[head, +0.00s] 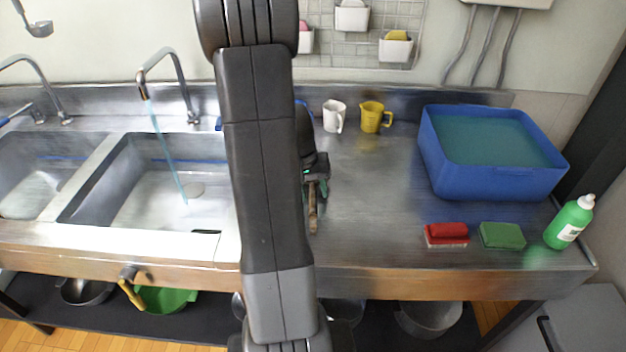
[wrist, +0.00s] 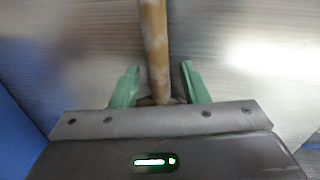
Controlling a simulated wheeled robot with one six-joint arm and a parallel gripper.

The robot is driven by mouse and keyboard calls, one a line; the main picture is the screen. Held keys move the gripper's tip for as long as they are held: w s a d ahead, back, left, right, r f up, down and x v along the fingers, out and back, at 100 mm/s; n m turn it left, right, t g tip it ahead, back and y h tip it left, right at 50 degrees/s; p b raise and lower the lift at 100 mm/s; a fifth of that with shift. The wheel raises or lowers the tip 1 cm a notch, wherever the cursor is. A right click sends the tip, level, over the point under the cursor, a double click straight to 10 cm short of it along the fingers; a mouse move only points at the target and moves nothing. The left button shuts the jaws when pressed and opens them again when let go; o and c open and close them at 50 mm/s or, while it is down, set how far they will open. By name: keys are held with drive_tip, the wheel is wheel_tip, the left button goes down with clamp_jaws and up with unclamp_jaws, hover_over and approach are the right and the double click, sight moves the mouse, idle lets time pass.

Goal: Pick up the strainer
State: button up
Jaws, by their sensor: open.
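A wooden handle (head: 312,214), likely the strainer's, lies on the steel counter and points toward the front edge. It also shows in the wrist view (wrist: 154,45), running up out of the frame. No strainer bowl can be made out; my arm covers part of that area in the head view. My gripper (head: 316,188) is low over the counter at the handle's far part. In the wrist view its green fingers (wrist: 160,72) are open, one on each side of the handle, with a gap visible on both sides.
Two sinks lie to the left, with water running from the tap (head: 143,92) into the nearer one. A white mug (head: 333,117) and yellow mug (head: 371,118) stand behind. A blue tub (head: 490,183), red sponge (head: 446,231), green sponge (head: 502,236) and green bottle (head: 568,224) are right.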

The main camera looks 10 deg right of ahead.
clamp_jaws()
